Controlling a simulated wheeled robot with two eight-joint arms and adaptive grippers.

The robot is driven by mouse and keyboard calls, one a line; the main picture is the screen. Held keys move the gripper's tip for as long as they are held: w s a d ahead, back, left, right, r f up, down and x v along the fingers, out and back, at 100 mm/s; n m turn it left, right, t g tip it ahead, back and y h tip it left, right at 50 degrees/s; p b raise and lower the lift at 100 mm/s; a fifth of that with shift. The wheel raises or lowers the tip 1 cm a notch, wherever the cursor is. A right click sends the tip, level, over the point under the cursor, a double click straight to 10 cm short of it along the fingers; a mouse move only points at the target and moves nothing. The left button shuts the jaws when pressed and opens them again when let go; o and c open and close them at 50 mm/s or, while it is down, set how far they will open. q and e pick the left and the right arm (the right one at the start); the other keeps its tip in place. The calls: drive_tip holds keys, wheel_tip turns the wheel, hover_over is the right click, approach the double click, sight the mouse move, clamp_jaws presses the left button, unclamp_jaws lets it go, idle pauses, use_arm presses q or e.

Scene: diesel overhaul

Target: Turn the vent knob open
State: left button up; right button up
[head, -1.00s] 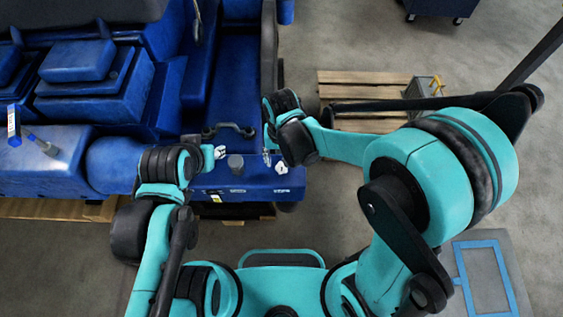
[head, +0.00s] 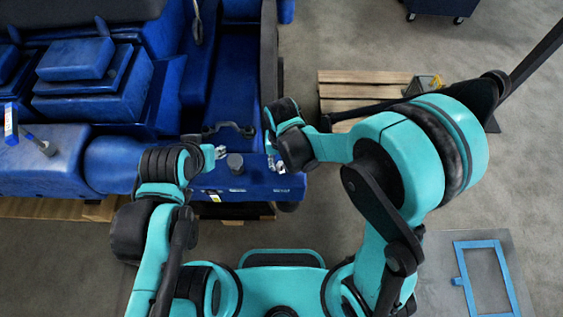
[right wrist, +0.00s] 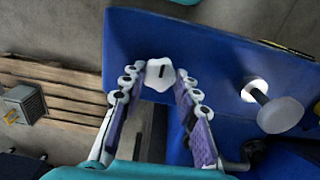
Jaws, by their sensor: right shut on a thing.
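The vent knob is a small white lobed knob (right wrist: 159,74) with a black mark, on the blue deck of the engine. In the right wrist view it sits between the fingertips of my right gripper (right wrist: 154,82), which is shut on it. In the head view my right gripper (head: 275,163) is at the deck's right end, and the knob is mostly hidden there. My left gripper (head: 219,153) is near the deck, left of a dark grey round cap (head: 235,162); its fingers are too small to judge.
The grey cap on a pale stem (right wrist: 279,113) stands up from the deck beside my right gripper. A black handle (head: 229,128) lies behind it. A wooden pallet (head: 362,91) is on the floor to the right.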

drive_tip(key=shift+n, duration=0.3)
drive_tip(key=n+b, duration=0.1)
drive_tip(key=n, duration=0.2)
drive_tip(key=shift+f+b, duration=0.1)
drive_tip(key=shift+b, duration=0.3)
drive_tip(key=n+b, duration=0.1)
drive_tip(key=n, duration=0.4)
drive_tip(key=n+b, duration=0.1)
drive_tip(key=n, duration=0.3)
drive_tip(key=shift+n+b, duration=0.65)
drive_tip(key=shift+n, duration=1.85)
drive_tip(key=o, duration=1.2)
drive_tip(key=shift+c, duration=0.2)
drive_tip(key=shift+r, duration=0.2)
